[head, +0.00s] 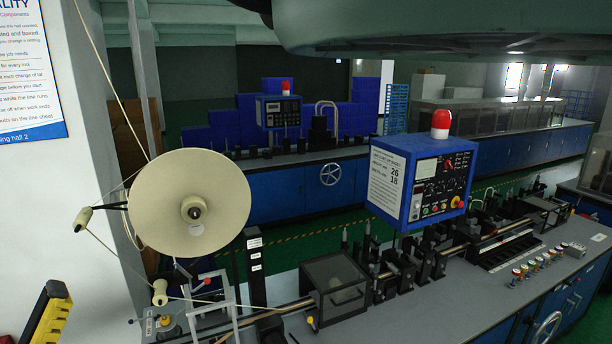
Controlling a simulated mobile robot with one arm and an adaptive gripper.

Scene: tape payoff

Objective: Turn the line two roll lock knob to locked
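A large cream tape roll (160,222) stands upright on a payoff at the left in the head view. At its centre is a pale hub with a small dark knob-like end (195,211). I cannot tell whether this is the lock knob, how it is turned, or which line it belongs to. A black post (255,268) with small white labels, too small to read, stands just right of the roll. My gripper is not in view.
A blue control box (410,222) with a red lamp stands over the grey machine bench (480,300), right of the roll. A white pillar (90,130) is behind the roll. Cream guide rollers (160,292) and tape strands surround it. A yellow-black object (48,318) is lower left.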

